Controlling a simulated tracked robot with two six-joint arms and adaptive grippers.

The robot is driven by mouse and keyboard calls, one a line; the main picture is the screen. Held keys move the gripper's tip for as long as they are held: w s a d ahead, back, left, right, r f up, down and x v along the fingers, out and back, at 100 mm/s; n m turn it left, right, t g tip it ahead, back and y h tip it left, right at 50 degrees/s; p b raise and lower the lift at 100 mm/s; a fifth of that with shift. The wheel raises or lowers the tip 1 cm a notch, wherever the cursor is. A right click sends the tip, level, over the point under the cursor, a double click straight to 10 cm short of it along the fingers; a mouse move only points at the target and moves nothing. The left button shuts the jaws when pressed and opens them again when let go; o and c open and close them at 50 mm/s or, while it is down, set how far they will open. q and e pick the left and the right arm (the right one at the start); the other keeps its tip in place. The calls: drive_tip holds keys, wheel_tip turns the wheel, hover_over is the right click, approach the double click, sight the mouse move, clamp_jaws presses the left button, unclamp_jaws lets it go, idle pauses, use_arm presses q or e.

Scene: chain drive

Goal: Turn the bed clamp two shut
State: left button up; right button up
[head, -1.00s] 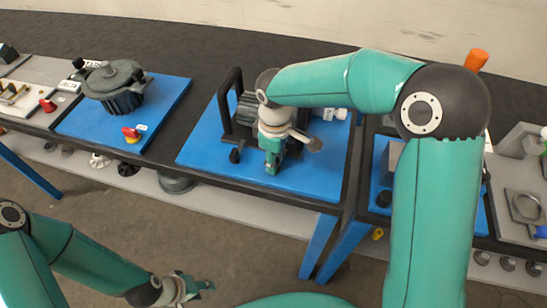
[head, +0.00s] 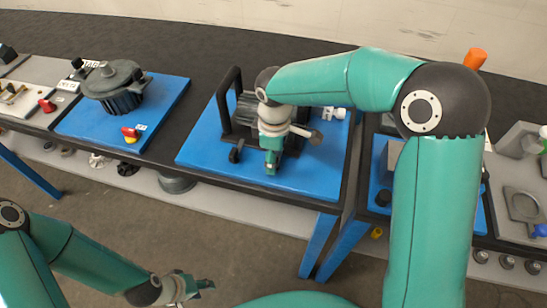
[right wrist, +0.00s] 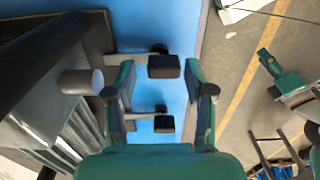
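My right gripper (head: 271,166) points down at the front of a dark machine (head: 247,105) on a blue board (head: 310,185). In the right wrist view its two fingers (right wrist: 163,95) are apart. Between them in the picture are two black clamp-like blocks on thin rods, an upper one (right wrist: 164,66) and a lower one (right wrist: 164,124). I cannot tell which is bed clamp two, or whether a finger touches either. A dark knob (head: 236,151) shows at the machine's front left. My left gripper (head: 200,285) hangs low, away from the bench; its fingers look apart.
A black handle frame (head: 228,103) rises on the machine's left. A blue board with a dark round housing (head: 115,88) and a red-yellow switch (head: 131,135) lies farther left. Another blue board (head: 384,207) is to the right, partly behind my arm. The blue board's front is clear.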

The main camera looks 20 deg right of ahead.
drive_tip(key=shift+s, duration=0.1)
wheel_tip(320, 180, up, 12)
idle(0.7)
drive_tip(key=shift+f, duration=0.15)
